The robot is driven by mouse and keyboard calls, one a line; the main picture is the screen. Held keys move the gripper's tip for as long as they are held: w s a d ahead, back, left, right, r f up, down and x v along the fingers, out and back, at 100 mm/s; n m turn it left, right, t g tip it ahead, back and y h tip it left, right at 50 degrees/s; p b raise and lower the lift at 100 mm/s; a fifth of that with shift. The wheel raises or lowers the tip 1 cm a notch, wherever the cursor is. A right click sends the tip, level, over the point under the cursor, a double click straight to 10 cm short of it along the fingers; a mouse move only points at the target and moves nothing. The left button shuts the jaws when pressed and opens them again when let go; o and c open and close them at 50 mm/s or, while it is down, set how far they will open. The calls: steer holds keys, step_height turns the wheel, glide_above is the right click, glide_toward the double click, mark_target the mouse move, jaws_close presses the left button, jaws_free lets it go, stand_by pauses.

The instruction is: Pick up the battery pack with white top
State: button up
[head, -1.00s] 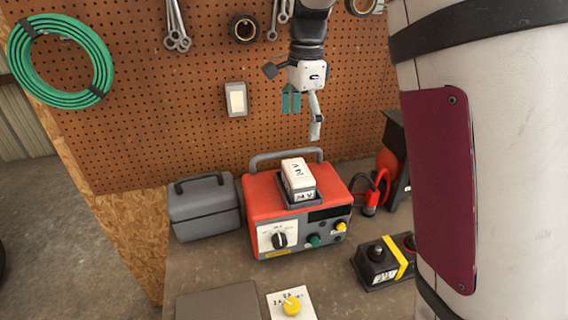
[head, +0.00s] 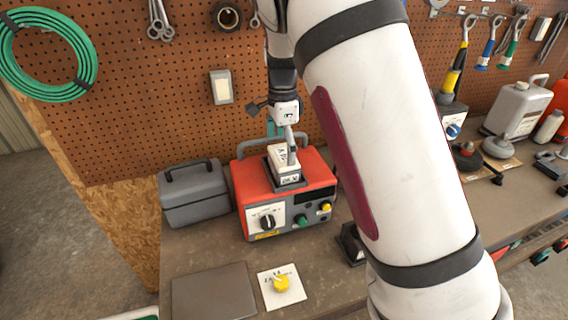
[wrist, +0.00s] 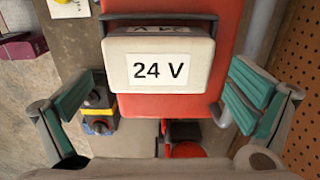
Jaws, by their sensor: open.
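The battery pack with a white top (head: 284,162) sits in a dark cradle on top of a red charger unit (head: 262,195). In the wrist view the pack (wrist: 158,66) shows its white face with a "24 V" label, centred between the fingers. My gripper (wrist: 158,108) is open, with one teal-padded finger on each side of the pack and gaps on both sides. In the head view my gripper (head: 285,138) is right above and at the pack, partly covering it.
A grey toolbox (head: 194,193) stands left of the charger. A grey plate (head: 213,293) and a yellow-knob card (head: 281,288) lie in front. The pegboard (head: 170,110) rises close behind. My arm hides much of the bench to the right.

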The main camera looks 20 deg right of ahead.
mark_target(283, 154)
steer(key=shift+s+f, duration=0.1)
steer(key=shift+f, duration=1.45)
steer(key=shift+c, duration=0.2)
steer(key=c, duration=1.4)
steer(key=shift+r, duration=0.1)
steer(key=shift+c, duration=1)
